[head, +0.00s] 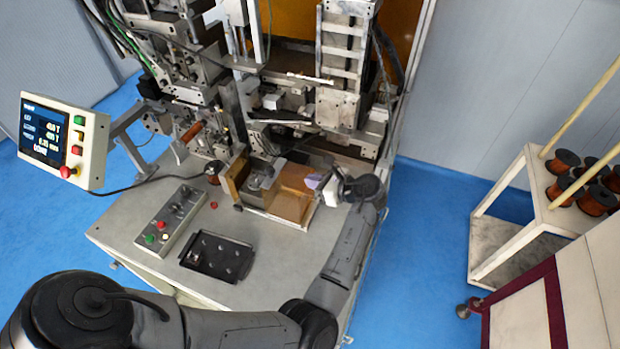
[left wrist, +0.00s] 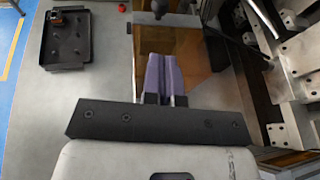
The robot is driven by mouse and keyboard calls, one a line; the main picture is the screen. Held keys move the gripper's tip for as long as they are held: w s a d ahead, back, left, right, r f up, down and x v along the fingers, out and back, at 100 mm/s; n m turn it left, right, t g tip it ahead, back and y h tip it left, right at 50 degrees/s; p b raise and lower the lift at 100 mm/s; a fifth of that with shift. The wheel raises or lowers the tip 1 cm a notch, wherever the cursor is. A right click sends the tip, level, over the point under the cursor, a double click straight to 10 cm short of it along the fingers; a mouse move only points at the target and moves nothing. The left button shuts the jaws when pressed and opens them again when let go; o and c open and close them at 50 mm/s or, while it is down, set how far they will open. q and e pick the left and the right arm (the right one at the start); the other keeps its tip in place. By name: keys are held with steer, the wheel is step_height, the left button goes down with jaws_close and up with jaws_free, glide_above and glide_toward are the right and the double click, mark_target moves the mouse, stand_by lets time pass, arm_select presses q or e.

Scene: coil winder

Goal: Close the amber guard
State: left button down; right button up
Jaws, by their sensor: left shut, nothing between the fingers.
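The amber guard (head: 291,204) is a see-through amber panelled piece on the front of the machine's grey bench. An upright amber panel (head: 236,176) stands at its left end, with grey metal parts between. How far the guard is open is hard to tell. In the left wrist view an amber panel (left wrist: 200,62) lies behind the fingers. My left gripper (head: 313,181), with purple finger pads, is at the guard's right end, its fingers together and empty. The pads also show in the left wrist view (left wrist: 162,75). Whether they touch the guard is unclear. My right gripper is out of view.
A button box (head: 170,220) and a black tray (head: 217,256) sit on the bench left of the guard. A control screen (head: 62,140) stands at the left. Winder mechanisms rise close behind. A cart with copper spools (head: 560,188) stands right, across blue floor.

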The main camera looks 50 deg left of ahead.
mark_target(281, 183)
arm_select(q)
steer(key=p+x, duration=0.2)
steer(key=x, duration=1)
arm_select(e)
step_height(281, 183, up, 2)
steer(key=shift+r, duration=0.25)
arm_select(q)
steer(key=shift+r, duration=0.1)
